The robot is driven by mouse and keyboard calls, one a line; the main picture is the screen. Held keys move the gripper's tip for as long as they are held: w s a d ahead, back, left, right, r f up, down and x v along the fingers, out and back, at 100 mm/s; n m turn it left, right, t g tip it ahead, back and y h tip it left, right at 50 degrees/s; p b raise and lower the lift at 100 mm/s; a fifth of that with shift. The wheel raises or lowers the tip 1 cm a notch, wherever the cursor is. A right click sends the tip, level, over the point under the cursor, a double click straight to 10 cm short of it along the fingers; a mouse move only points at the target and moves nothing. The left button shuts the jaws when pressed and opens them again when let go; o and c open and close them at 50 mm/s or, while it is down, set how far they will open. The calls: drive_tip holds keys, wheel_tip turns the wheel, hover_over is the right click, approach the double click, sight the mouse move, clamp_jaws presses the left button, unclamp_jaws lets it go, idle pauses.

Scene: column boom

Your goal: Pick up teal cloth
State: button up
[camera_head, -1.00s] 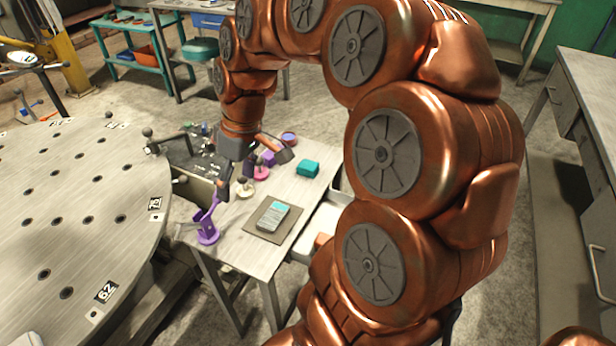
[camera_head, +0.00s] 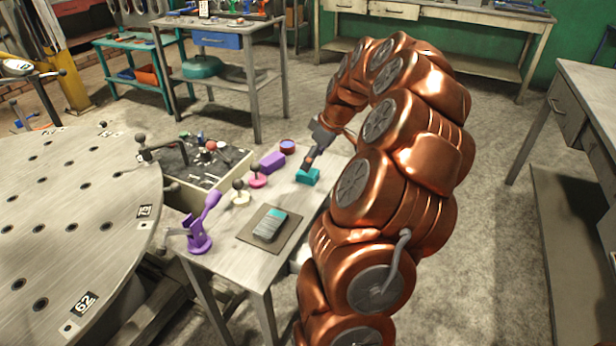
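The teal cloth (camera_head: 304,178) looks like a small folded teal block and lies near the right edge of the small grey table (camera_head: 225,258). My gripper (camera_head: 309,165) points down at it from above, with its tips at or just over the cloth's top. I cannot tell whether they touch it. The fingers are small and dark here, and their opening cannot be made out. Part of the cloth's top is hidden behind them.
A grey-and-teal item (camera_head: 268,231) lies on a dark mat (camera_head: 252,238). A purple stand (camera_head: 199,238) is front left.

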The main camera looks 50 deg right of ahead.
sight(308, 176)
drive_tip(key=shift+x, duration=3.05)
drive_tip(key=shift+s+d, duration=0.15)
drive_tip(key=shift+c, duration=0.2)
drive_tip(key=c, duration=1.2)
